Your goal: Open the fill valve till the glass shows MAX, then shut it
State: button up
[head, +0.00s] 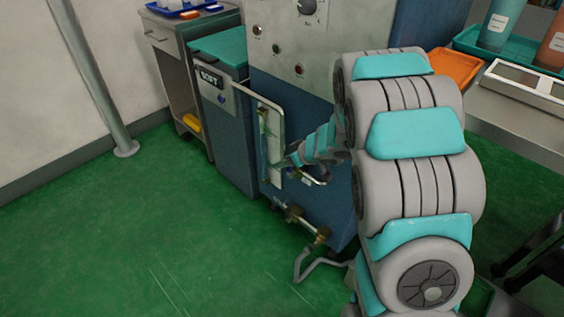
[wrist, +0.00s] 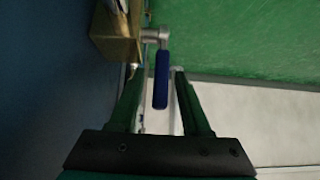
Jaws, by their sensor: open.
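The fill valve shows in the wrist view as a brass body (wrist: 118,38) with a blue lever handle (wrist: 161,80) on a metal stem. My gripper (wrist: 156,70) is open, with one dark green finger on each side of the handle. I cannot tell whether either finger touches it. In the head view the sight glass (head: 264,138) stands upright against a pale plate on the machine's front. Its level and MAX mark are too small to read. My arm's end is close to the right of the glass, and hides part of the machine there.
Brass pipe fittings (head: 293,212) and a bent grey pipe (head: 304,266) stick out low on the blue machine (head: 320,110). A grey pole (head: 95,80) stands at the left. The green floor (head: 120,235) at the front left is clear. A bench (head: 515,110) stands at the right.

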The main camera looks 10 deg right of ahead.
jog(key=v, duration=0.6)
dwell(0.5)
